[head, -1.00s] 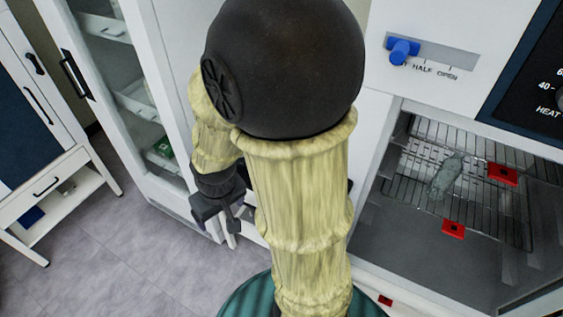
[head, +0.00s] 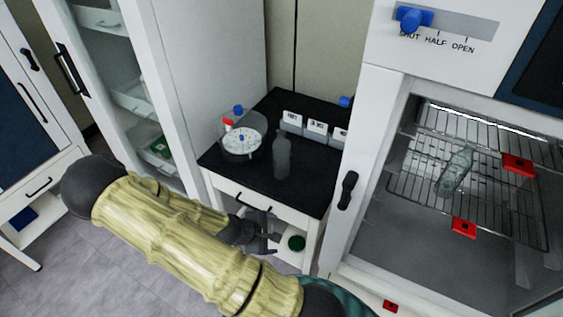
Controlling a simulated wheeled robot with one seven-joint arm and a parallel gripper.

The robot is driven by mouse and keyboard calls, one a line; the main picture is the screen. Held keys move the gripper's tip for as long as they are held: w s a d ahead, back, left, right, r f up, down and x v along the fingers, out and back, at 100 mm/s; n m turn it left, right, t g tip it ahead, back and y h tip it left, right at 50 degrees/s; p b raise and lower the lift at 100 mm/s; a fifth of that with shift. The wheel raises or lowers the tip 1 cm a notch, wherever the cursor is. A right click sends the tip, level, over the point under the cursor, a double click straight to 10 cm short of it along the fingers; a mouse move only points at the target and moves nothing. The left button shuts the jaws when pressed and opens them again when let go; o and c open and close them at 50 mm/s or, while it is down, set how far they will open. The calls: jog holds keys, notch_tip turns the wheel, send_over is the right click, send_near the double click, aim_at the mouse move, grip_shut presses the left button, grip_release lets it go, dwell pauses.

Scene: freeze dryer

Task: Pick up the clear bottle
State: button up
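A clear, greyish bottle (head: 281,157) stands upright on the black top of a small table, near its front edge. A second clear bottle (head: 456,171) lies on a wire rack inside the open chamber at the right. My gripper (head: 268,233) is in front of the table, below its top, and apart from both bottles. Its dark fingers look spread with nothing between them. My arm hides part of the table's front and the floor.
The black table (head: 232,166) also holds a round clear container (head: 241,145), a red-and-blue item behind it, and several white boxes (head: 291,121). A tall white cabinet (head: 220,60) stands left. The chamber rack (head: 412,186) has red tabs. A door with black handle (head: 347,190) borders the table.

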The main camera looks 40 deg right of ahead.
jog(key=w+d+n+t+h+b, duration=0.2)
jog(key=d+n+h, duration=0.2)
jog(key=d+n, duration=0.15)
jog(key=n+t+h+b, duration=0.2)
jog(key=n+t+h, duration=0.1)
jog(key=n+t, duration=0.7)
send_near(278, 161)
jog(key=shift+s+a+r+n+g, duration=0.25)
jog(key=shift+a+g, duration=0.1)
jog(key=shift+a, duration=0.25)
jog(key=shift+s+a+r+n+g, duration=0.15)
jog(key=shift+s+a+g, duration=0.15)
jog(key=shift+a, duration=0.35)
jog(key=p+x, duration=0.2)
jog(key=x, duration=0.9)
jog(key=shift+d+p, duration=0.15)
jog(key=shift+p, duration=0.15)
jog(key=shift+w+d+f, duration=0.1)
jog(key=shift+w+d, duration=0.25)
jog(key=shift+d, duration=0.05)
